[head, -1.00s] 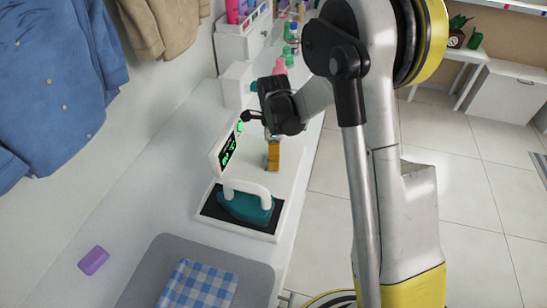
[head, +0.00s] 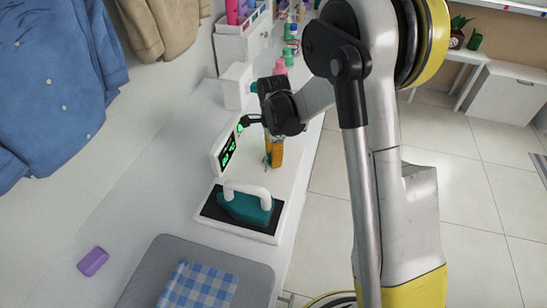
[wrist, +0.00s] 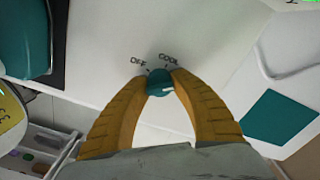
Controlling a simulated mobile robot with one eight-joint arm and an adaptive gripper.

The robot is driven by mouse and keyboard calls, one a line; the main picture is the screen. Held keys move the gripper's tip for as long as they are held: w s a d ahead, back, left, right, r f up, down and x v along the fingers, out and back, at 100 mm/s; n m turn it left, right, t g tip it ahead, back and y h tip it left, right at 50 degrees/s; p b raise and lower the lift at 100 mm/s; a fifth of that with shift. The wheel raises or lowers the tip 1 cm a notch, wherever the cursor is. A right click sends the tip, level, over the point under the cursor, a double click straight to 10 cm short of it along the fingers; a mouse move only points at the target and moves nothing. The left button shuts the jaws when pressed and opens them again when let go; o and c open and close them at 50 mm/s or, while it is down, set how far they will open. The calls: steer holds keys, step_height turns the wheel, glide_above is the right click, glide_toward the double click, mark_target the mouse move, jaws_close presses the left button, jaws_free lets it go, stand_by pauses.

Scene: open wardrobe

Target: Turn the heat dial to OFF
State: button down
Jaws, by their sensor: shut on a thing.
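The heat dial (wrist: 158,83) is a small teal knob on a white panel (wrist: 110,35) in the wrist view. The printed words OFF and COOL sit beside it, OFF to the left and COOL to the right. A pale mark shows on the knob, but I cannot tell which setting it points to. My gripper (wrist: 159,79) is shut on the dial, one orange finger on each side. In the head view my gripper (head: 273,162) reaches down to the white station beyond the iron, and the dial is hidden there.
A teal iron (head: 246,209) rests on a black pad close to my gripper. A white panel with a green display (head: 228,153) stands just left of it.

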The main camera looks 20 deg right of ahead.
steer(key=n, duration=1.2)
steer(key=shift+n+b, duration=0.3)
steer(key=shift+n, duration=0.1)
steer(key=n, duration=1.2)
steer(key=c, duration=1)
jaws_free()
steer(key=shift+c, duration=0.2)
steer(key=shift+r, duration=0.1)
